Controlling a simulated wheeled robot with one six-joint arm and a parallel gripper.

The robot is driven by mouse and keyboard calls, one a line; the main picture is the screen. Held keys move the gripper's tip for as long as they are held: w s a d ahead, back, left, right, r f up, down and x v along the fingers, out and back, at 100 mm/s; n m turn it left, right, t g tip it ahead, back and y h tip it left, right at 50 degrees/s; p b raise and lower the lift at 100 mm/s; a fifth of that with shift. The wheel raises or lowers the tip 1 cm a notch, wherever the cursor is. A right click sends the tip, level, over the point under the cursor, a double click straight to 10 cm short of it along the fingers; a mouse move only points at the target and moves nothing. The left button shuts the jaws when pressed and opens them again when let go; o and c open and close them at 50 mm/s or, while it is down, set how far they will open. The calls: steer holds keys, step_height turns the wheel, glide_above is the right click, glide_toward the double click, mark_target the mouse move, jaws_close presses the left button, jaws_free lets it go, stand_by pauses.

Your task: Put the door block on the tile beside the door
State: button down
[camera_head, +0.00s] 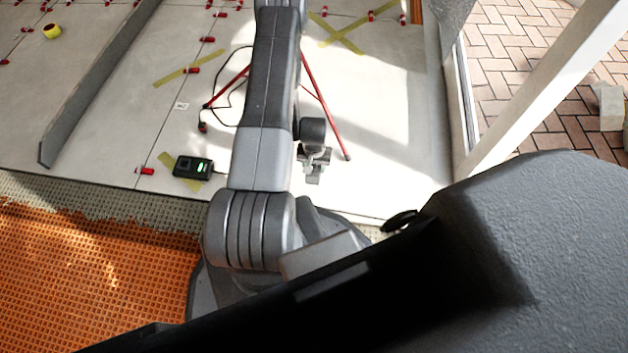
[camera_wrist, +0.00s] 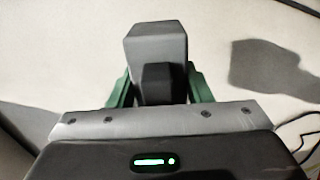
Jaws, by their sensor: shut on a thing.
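My gripper (camera_wrist: 160,82) is shut on a grey block (camera_wrist: 156,45), which I take to be the door block; green fingers flank it in the wrist view. The block's shadow falls on the pale floor apart from it, to the right, so it appears held above the tiles. In the head view my arm hides most of the gripper (camera_head: 313,165), and the block cannot be made out clearly. The pale, partly sunlit tile beside the door (camera_head: 400,150) is bare near the door frame (camera_head: 535,95) on the right.
A long grey bar (camera_head: 95,85) lies at left. Red levelling clips (camera_head: 146,171) line the joints. Orange matting (camera_head: 80,270) is at lower left; brick paving (camera_head: 530,60) lies outside.

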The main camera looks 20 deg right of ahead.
mark_target(314, 167)
step_height(314, 167, down, 8)
steer(key=b, duration=0.3)
steer(key=shift+f+b, duration=0.15)
steer(key=shift+b, duration=0.15)
steer(key=c, duration=0.7)
jaws_free()
step_height(314, 167, up, 12)
steer(key=p, duration=0.5)
